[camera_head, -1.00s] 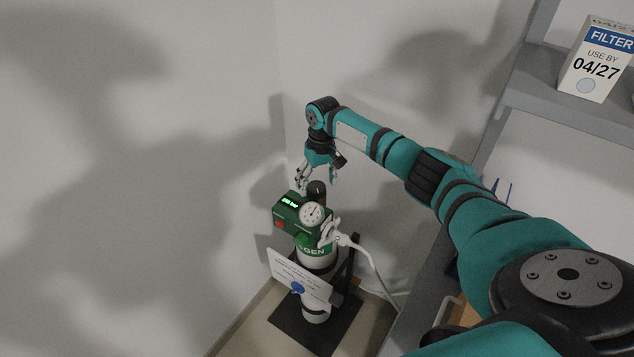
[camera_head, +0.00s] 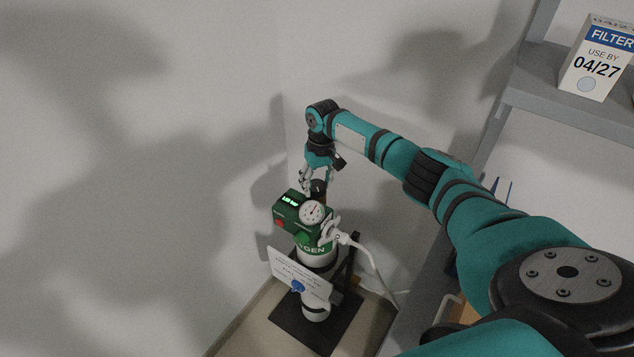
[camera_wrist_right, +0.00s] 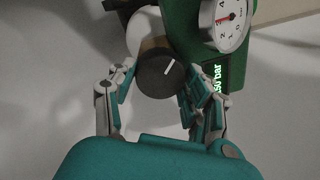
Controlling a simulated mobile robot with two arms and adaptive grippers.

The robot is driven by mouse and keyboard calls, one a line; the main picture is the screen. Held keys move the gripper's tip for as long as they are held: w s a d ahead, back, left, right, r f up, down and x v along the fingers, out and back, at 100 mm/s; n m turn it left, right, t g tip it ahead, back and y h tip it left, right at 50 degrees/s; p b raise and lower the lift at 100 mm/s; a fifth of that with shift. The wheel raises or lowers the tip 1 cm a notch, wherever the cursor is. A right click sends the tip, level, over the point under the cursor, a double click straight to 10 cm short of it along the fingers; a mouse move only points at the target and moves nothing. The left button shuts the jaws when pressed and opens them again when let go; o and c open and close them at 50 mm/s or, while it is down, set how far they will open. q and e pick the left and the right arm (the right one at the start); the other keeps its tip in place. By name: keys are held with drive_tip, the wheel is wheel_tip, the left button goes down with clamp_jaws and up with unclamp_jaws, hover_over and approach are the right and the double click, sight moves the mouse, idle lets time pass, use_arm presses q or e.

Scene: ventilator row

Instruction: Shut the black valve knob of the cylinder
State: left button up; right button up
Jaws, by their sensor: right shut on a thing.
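The black valve knob (camera_head: 318,187) sits on top of the oxygen cylinder's green head (camera_head: 290,213). In the right wrist view the knob (camera_wrist_right: 160,75) is round with a white pointer line. My right gripper (camera_head: 317,180) comes down from above. In the wrist view its fingers (camera_wrist_right: 155,85) are on both sides of the knob, shut on it. The white cylinder (camera_head: 316,306) stands upright below the head. The gauge (camera_head: 312,212) faces forward, and it also shows in the wrist view (camera_wrist_right: 226,20). My left gripper is out of view.
A white hose (camera_head: 366,252) runs from the cylinder to the right. A printed card (camera_head: 299,275) hangs on the front. The cylinder stands on a dark base plate (camera_head: 290,330) by the wall. A shelf (camera_head: 545,75) with a filter box (camera_head: 597,60) is at the right.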

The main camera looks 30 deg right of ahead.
drive_tip(key=n, duration=0.6)
drive_tip(key=n+b, duration=0.1)
drive_tip(key=n, duration=0.3)
drive_tip(key=shift+w+g, duration=0.1)
drive_tip(key=shift+g, duration=0.3)
drive_tip(key=n, duration=0.3)
drive_tip(key=shift+n, duration=0.4)
drive_tip(key=n, duration=0.6)
drive_tip(key=shift+a+r+h, duration=0.1)
drive_tip(key=shift+h, duration=0.3)
drive_tip(key=n, duration=0.6)
drive_tip(key=shift+n, duration=0.4)
drive_tip(key=o, duration=1.2)
